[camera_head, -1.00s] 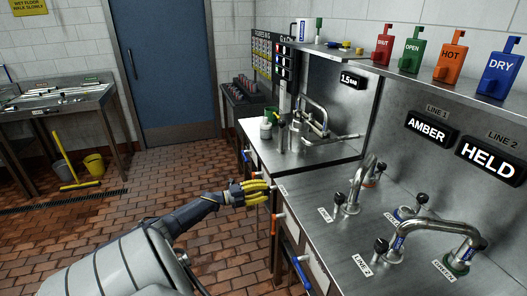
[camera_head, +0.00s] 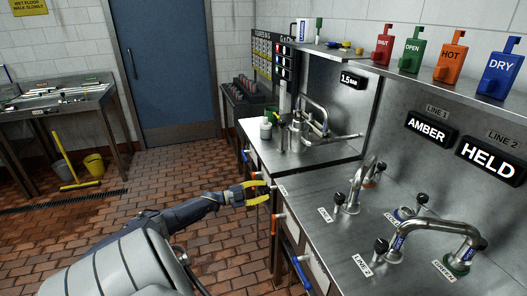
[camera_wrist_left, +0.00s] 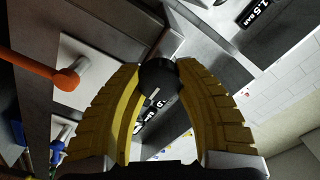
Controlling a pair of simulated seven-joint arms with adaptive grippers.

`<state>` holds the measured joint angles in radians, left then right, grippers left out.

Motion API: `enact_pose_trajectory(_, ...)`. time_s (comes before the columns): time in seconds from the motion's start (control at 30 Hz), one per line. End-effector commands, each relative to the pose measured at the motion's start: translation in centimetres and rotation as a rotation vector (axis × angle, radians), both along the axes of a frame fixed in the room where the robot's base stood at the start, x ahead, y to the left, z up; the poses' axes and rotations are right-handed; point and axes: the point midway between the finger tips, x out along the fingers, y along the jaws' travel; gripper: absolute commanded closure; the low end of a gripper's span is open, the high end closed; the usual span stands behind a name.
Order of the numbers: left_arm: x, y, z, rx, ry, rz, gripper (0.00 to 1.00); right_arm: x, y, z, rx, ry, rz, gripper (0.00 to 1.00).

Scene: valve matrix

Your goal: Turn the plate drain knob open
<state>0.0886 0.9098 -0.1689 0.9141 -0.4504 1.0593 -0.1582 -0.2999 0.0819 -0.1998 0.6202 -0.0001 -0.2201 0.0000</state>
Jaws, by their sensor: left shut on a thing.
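My left gripper (camera_head: 262,192) is at the front edge of the steel counter, its yellow fingers curved towards the cabinet front. In the left wrist view the gripper (camera_wrist_left: 158,68) has its two ribbed yellow fingers closed around a round black knob (camera_wrist_left: 160,78). In the head view the knob is too small and covered to make out. My right gripper is not in view.
An orange handle (camera_wrist_left: 42,74) and a blue handle (camera_wrist_left: 58,139) stick out nearby; the blue handle (camera_head: 301,272) also shows in the head view. Taps and the AMBER (camera_head: 431,127) and HELD (camera_head: 491,161) displays are at right. The brick floor (camera_head: 180,182) is open at left.

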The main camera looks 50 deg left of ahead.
Motion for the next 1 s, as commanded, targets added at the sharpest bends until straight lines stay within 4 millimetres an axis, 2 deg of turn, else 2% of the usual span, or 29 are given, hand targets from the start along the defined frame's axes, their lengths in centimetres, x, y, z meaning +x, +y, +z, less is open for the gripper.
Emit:
enact_pose_trajectory(0.5, 0.01, -0.14, -0.03, -0.017, 0.006, -0.002, 0.96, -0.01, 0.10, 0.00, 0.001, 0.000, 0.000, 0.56)
enact_pose_trajectory(0.53, 0.02, -0.14, -0.03, -0.017, 0.006, -0.003, 0.64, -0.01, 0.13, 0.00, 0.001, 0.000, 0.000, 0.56)
enact_pose_trajectory(0.6, 0.02, -0.13, -0.03, -0.017, 0.006, -0.002, 0.55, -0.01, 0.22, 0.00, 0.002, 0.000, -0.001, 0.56)
enact_pose_trajectory(0.77, 0.01, -0.07, 0.00, -0.016, 0.006, -0.001, 0.37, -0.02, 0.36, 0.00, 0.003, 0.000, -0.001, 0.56)
enact_pose_trajectory(1.0, -0.01, -0.02, 0.00, -0.015, 0.005, -0.001, 0.36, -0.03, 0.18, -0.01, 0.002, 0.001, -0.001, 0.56)
